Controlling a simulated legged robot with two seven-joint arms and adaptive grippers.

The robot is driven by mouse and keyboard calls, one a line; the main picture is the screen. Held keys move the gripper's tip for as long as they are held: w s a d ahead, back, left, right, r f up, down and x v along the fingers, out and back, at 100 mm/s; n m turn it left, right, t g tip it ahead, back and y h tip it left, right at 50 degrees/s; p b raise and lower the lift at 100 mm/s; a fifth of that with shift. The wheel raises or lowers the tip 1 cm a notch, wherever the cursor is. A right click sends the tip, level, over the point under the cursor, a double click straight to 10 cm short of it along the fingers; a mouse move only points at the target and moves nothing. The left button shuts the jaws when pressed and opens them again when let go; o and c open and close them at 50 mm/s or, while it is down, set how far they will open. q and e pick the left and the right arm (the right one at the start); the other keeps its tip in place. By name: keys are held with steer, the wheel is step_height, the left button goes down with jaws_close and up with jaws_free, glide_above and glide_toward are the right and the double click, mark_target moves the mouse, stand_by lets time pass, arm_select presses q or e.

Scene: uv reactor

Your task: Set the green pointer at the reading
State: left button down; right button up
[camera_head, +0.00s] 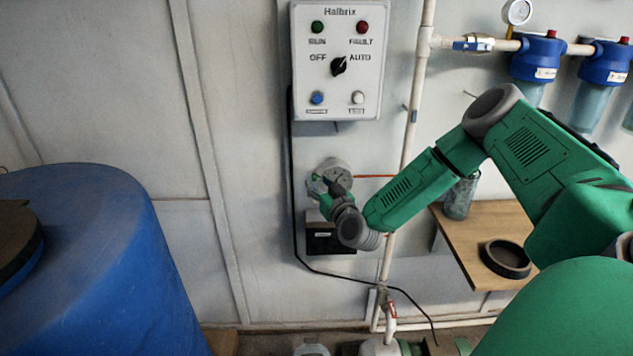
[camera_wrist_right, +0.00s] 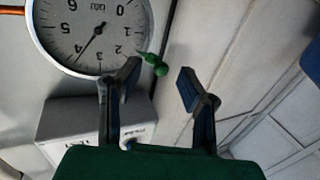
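The round dial gauge (camera_wrist_right: 88,32) appears upside down in the right wrist view, with numbers around its face and a thin dark needle pointing between 3 and 4. The green pointer (camera_wrist_right: 158,66), with a round knob, sticks out past the rim beside the 2. My right gripper (camera_wrist_right: 158,78) is open. Its fingers stand apart on either side of the knob, which lies a little beyond the fingertips; contact is not clear. In the head view the gauge (camera_head: 334,168) is on the wall, partly hidden by my right gripper (camera_head: 335,188). My left gripper is out of view.
A Halbrix control box (camera_head: 338,84) is above the gauge. A white pipe (camera_head: 412,120) runs down to its right. A wooden shelf (camera_head: 470,238) holds a dark ring (camera_head: 505,258). A blue barrel (camera_head: 100,265) stands at left. A grey box (camera_wrist_right: 75,128) is near the gauge.

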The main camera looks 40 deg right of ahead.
steer(key=shift+w+d, duration=0.2)
steer(key=shift+w, duration=0.45)
jaws_close()
steer(key=m+b, duration=0.1)
steer(key=r+m+b, duration=0.1)
steer(key=d+m+t+b, duration=0.1)
steer(key=b, duration=0.1)
steer(key=shift+s+r+m+h, duration=0.15)
steer(key=shift+s+m+h, duration=0.25)
steer(key=shift+s+d+r+m+t+h+b, duration=0.15)
steer(key=shift+s+d+r+m+h+b, duration=0.1)
steer(key=shift+m+b, duration=0.4)
steer(key=shift+s+d+r+m+t+h+b, duration=0.1)
steer(key=shift+d+m+h+b, duration=0.1)
steer(key=shift+m+b, duration=0.4)
steer(key=shift+s+d+r+m+t+h+b, duration=0.15)
steer(key=shift+s+r+m+h+b, duration=0.15)
steer(key=shift+m, duration=0.55)
steer(key=shift+f, duration=0.1)
